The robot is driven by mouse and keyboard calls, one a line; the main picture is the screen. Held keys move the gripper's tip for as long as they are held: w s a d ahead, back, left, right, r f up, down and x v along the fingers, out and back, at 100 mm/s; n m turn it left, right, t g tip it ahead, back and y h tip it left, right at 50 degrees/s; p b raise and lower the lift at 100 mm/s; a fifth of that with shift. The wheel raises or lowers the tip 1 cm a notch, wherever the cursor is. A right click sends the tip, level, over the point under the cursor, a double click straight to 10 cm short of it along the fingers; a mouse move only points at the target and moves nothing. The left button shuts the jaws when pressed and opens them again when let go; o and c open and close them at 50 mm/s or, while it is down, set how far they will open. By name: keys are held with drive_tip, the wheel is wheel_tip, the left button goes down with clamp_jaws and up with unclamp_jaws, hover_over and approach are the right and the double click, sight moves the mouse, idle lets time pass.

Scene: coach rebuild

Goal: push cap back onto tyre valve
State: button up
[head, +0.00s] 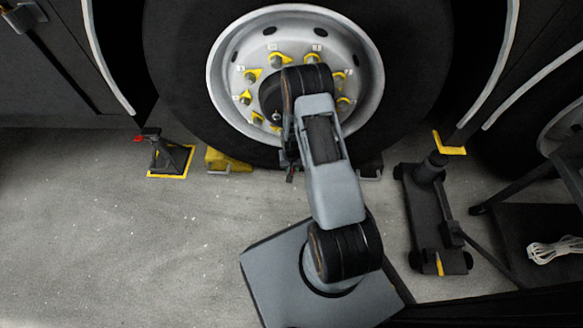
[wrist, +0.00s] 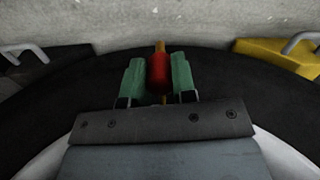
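A red cap (wrist: 158,73) sits between the two green finger pads of my gripper (wrist: 159,80) in the wrist view. The pads appear to touch it on both sides. A thin brass-coloured piece (wrist: 160,47) shows beyond the cap, and a little brass shows on its near side; I cannot tell whether this is the valve stem. The dark tyre (head: 185,75) surrounds a pale rim (head: 222,85) in the head view and also lies behind the fingers in the wrist view (wrist: 60,95). In the head view my gripper (head: 290,172) is near the tyre's lower part, partly hidden by my arm.
Yellow pointers (head: 249,75) ring the wheel nuts. A yellow chock (head: 228,162) stands on the floor by the tyre. A stand (head: 170,158) is at the left and a dark floor jack (head: 432,220) at the right. The floor at lower left is clear.

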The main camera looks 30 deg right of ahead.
drive_tip(key=o, duration=0.5)
drive_tip(key=shift+o, duration=0.2)
wheel_tip(320, 180, up, 14)
drive_tip(key=p, duration=0.5)
drive_tip(key=shift+f, duration=0.1)
